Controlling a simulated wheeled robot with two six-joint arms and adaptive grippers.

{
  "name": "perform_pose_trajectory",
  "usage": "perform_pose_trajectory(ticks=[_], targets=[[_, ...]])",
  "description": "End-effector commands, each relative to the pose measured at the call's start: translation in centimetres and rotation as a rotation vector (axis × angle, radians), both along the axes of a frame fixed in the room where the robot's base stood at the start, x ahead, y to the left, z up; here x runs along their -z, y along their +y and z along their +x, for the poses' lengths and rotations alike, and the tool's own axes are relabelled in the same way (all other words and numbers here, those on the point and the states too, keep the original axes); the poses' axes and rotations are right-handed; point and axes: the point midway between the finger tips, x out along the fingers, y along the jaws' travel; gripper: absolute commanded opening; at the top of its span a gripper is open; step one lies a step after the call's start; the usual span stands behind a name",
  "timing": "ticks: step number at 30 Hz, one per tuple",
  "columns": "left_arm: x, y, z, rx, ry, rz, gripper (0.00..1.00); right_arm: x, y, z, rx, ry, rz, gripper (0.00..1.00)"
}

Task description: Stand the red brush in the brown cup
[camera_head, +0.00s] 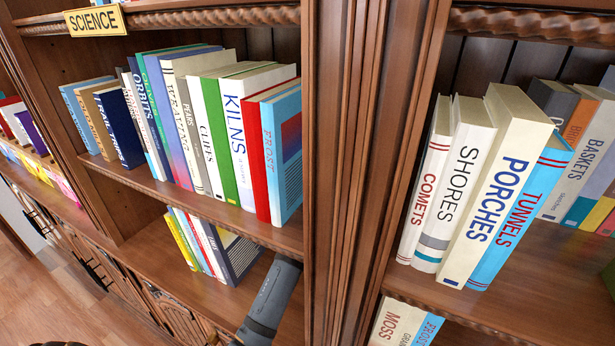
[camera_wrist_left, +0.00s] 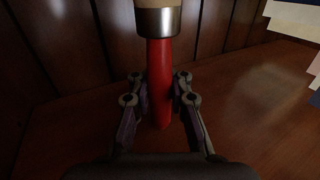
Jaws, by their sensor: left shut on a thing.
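The red brush (camera_wrist_left: 158,60) shows in the left wrist view, with its red handle, silver metal band and part of a tan end at the top edge. My left gripper (camera_wrist_left: 158,88) has a finger on each side of the handle and is shut on it. The handle's lower end shows between the fingers, over a brown wooden surface. The brush is not visible in the head view, where a grey arm link of mine crosses the lower shelf. The brown cup is not seen in either view. My right gripper is not in view.
In the head view, books fill the upper shelf (camera_head: 145,185) under a SCIENCE sign (camera_head: 95,20). A wooden upright (camera_head: 340,150) divides the bays. More books, including PORCHES (camera_head: 495,185), stand at right. In the left wrist view, dark wooden panels (camera_wrist_left: 60,40) stand behind the brush.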

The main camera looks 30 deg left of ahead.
Motion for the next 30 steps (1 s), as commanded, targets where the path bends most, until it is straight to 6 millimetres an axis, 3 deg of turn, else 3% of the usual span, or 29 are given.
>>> perform_pose_trajectory(ticks=[11, 30], targets=[[0.3, 0.0, 0.0, -0.002, -0.006, 0.003, 0.0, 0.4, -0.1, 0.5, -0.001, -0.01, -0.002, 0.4], [6.2, 0.0, 0.0, -0.001, -0.003, 0.003, 0.0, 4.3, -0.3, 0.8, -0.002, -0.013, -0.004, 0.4]])
